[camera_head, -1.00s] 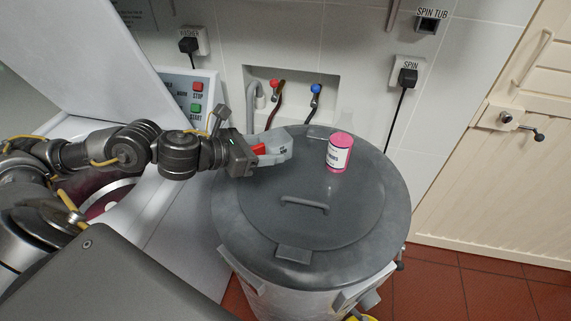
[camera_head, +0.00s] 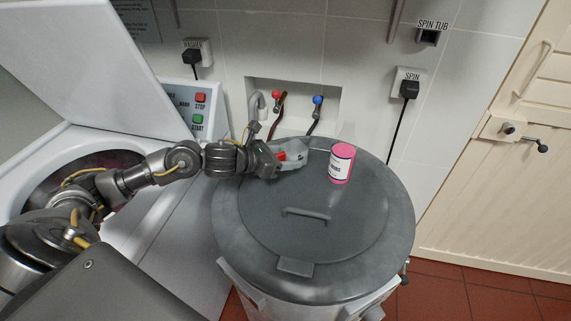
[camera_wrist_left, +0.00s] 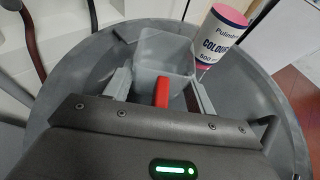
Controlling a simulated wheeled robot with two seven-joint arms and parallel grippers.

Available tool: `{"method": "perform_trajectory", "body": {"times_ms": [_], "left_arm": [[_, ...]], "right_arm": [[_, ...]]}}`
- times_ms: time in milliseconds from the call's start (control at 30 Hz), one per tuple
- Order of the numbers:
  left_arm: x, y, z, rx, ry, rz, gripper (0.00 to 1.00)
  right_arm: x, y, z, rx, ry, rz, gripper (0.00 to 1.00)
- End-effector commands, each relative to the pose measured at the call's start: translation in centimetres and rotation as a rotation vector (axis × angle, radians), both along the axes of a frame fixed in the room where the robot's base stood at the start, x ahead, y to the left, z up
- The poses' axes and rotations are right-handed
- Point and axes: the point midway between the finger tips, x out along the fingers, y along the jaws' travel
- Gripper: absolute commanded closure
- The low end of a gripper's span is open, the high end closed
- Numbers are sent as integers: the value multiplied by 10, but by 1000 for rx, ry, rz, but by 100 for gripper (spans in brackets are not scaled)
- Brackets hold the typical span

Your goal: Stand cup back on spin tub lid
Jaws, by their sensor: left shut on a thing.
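My left gripper (camera_head: 282,159) is shut on the red handle of a grey, see-through cup (camera_head: 294,154). In the left wrist view the cup (camera_wrist_left: 165,52) lies beyond the fingers, with the red handle (camera_wrist_left: 161,92) between them. The cup is over the back left part of the spin tub's round dark grey lid (camera_head: 325,235). I cannot tell whether its base touches the lid. A pink bottle (camera_head: 341,164) with a white label stands on the lid just right of the cup, apart from it. My right gripper is not in view.
The lid has a bar handle (camera_head: 306,212) near its middle, and its front and right are clear. Behind the tub is a wall recess with a red tap (camera_head: 276,95) and a blue tap (camera_head: 317,100). The washer's raised white lid (camera_head: 85,65) is at left.

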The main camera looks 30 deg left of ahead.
Motion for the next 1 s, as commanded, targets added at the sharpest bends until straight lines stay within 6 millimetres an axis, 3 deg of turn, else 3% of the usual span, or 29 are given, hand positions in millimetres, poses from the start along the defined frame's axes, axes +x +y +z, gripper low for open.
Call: {"method": "perform_trajectory", "body": {"times_ms": [200, 667, 700, 833, 1000], "left_arm": [[-1, 0, -27, -3, 4, 2, 67], [-1, 0, -35, -1, 0, 0, 67], [-1, 0, -33, 0, 1, 0, 41], [-1, 0, -33, 0, 1, 0, 24], [-1, 0, -32, 0, 1, 0, 23]], "right_arm": [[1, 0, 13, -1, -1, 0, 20], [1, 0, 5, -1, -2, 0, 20], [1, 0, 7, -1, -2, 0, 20], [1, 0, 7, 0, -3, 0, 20], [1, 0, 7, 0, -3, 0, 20]]}}
